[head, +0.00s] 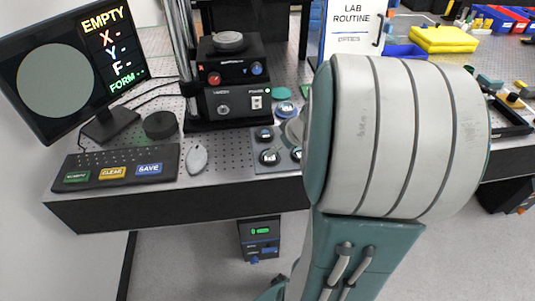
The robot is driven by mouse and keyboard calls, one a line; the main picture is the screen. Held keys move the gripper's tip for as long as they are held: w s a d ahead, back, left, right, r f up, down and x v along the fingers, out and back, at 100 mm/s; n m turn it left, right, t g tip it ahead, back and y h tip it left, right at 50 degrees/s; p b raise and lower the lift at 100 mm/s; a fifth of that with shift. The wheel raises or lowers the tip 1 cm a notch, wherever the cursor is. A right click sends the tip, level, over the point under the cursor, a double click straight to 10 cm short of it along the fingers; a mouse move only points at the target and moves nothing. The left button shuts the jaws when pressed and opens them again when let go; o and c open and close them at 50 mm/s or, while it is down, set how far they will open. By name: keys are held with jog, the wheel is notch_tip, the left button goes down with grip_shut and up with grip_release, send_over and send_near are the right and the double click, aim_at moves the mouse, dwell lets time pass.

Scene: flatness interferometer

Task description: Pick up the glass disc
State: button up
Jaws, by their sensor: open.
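No piece is clearly identifiable as the glass disc. Part of this plate is hidden behind my large grey and teal arm link. A pale rounded shape (292,129) shows at the link's left edge; I cannot tell what it is. The interferometer (232,80) has a grey round piece (228,40) on top. The monitor (60,80) reads EMPTY. My gripper is not visible.
A keyboard (120,167), a mouse (197,159) and a dark puck (160,125) lie on the perforated bench (215,190). A Lab Routine sign (350,30), yellow case (442,39) and blue bins (500,18) stand behind. A small control box (259,238) is below the bench's front edge.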

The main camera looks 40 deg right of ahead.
jog(key=shift+w+a+f, duration=0.15)
jog(key=shift+w+f, duration=0.15)
jog(key=shift+f, duration=0.15)
jog(key=shift+w+a+f, duration=0.1)
jog(key=shift+w+a, duration=0.05)
jog(key=shift+a, duration=0.1)
jog(key=x, duration=0.5)
jog(key=shift+d, duration=0.1)
jog(key=shift+d+f, duration=0.15)
jog(key=shift+d, duration=0.1)
jog(key=shift+a, duration=0.35)
jog(key=c, duration=1)
